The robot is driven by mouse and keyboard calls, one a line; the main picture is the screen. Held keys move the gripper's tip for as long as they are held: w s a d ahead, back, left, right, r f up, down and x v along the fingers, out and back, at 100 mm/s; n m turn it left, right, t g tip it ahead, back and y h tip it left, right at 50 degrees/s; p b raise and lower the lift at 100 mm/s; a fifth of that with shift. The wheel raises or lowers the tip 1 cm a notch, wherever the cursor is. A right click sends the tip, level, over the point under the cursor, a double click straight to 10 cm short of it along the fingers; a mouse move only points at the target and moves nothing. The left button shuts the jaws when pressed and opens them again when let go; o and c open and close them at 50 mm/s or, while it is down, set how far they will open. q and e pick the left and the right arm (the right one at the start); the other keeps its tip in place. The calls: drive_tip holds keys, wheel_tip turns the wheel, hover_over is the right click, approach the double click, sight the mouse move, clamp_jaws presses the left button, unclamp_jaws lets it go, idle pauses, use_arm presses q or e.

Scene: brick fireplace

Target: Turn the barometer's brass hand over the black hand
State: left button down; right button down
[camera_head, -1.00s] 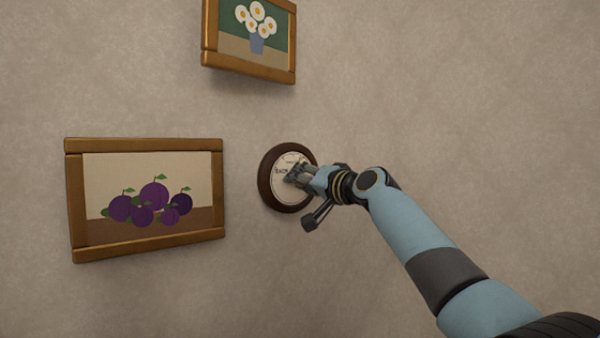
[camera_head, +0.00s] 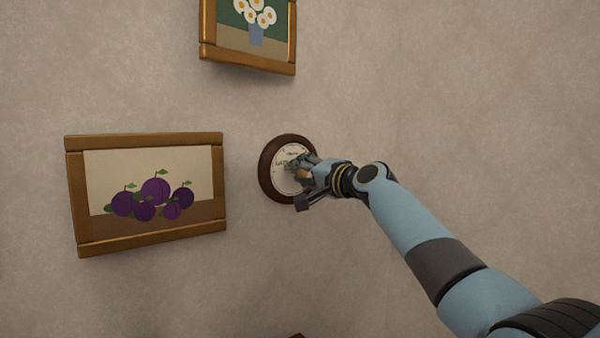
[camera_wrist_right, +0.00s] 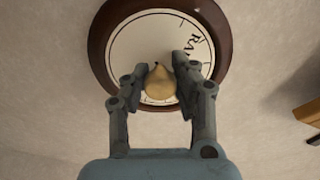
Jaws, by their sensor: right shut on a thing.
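The barometer (camera_head: 268,180) hangs on the wall, with a round dark wooden rim and a white lettered dial. It also fills the top of the right wrist view (camera_wrist_right: 97,40). My right gripper (camera_head: 302,168) is at the dial's centre. In the right wrist view my right gripper (camera_wrist_right: 160,78) is shut on a rounded brass knob (camera_wrist_right: 161,84), one finger on each side. The brass hand and the black hand cannot be made out; the knob and fingers cover the middle of the dial. My left gripper is not in view.
A framed picture of plums (camera_head: 150,140) hangs left of the barometer, and a framed picture of daisies (camera_head: 290,40) hangs above. A wooden frame edge (camera_wrist_right: 308,112) shows at the right of the right wrist view. The wall right of the barometer is bare.

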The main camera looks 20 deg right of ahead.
drive_tip(key=shift+f, duration=0.15)
drive_tip(key=c, duration=1)
unclamp_jaws()
drive_tip(key=shift+d, duration=0.1)
drive_tip(key=shift+s, duration=0.1)
drive_tip(key=v, duration=1.2)
